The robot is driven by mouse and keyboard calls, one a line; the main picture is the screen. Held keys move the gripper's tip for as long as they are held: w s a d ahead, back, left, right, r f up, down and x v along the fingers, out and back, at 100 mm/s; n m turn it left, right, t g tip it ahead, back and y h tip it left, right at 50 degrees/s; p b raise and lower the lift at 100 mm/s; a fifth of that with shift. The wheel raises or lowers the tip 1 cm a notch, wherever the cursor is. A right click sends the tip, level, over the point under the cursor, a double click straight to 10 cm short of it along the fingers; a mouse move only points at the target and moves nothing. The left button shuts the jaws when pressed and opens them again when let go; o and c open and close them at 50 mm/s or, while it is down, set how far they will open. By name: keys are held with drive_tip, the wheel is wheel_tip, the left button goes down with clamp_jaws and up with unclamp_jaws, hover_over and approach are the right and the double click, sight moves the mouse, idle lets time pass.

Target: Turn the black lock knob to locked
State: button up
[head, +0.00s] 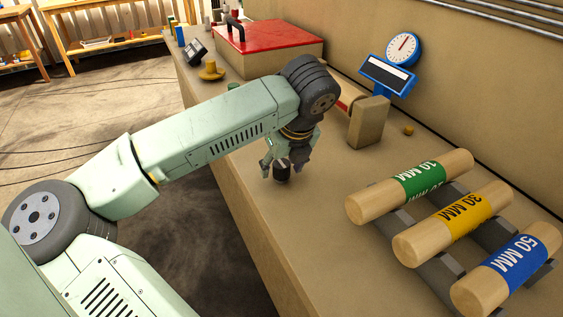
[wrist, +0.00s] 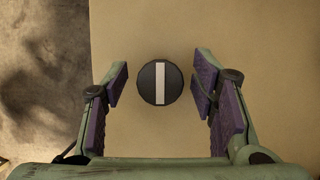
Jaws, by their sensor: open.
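The black lock knob (wrist: 149,83) is round, with a white bar across its top. In the wrist view the bar runs straight up and down the picture. The knob sits on the tan bench top (wrist: 215,25). My gripper (wrist: 160,90) is open, with one purple-padded finger on each side of the knob and a gap on both sides. In the head view my gripper (head: 276,172) points down over the knob (head: 282,174), whose upper part is partly hidden by the fingers. I see no lock markings around it.
Labelled wooden rollers, green (head: 355,208), yellow (head: 408,250) and blue (head: 475,295), lie on dark supports at the right. A tan block (head: 369,122), a blue dial gauge (head: 388,75) and a red-topped box (head: 265,35) stand farther back. The bench's left edge is close to the knob.

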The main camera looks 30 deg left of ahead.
drive_tip(key=shift+c, duration=0.2)
drive_tip(key=c, duration=1.1)
